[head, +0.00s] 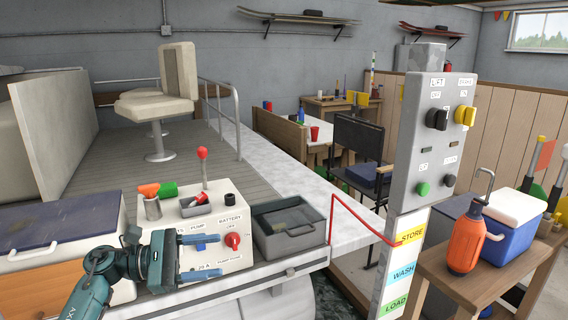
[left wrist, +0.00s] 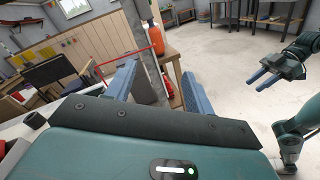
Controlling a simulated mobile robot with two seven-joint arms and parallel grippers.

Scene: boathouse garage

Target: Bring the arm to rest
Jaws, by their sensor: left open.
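My left gripper (head: 225,252) is open with nothing between its blue fingers. In the head view it is in front of the white control box (head: 207,258), and its fingers overlap the panel in the picture. I cannot tell if they touch it. The left wrist view shows the two fingers spread (left wrist: 158,85) with the floor and a post beyond. My right gripper (left wrist: 255,81) shows at the right of the left wrist view, over bare floor, with nothing seen in it. Its finger gap is too small to judge. It is not in the head view.
The box carries a red-knobbed lever (head: 203,154) and a red battery switch (head: 233,240). A switch post (head: 420,160) with a red rail stands right, near an orange jug (head: 466,240).

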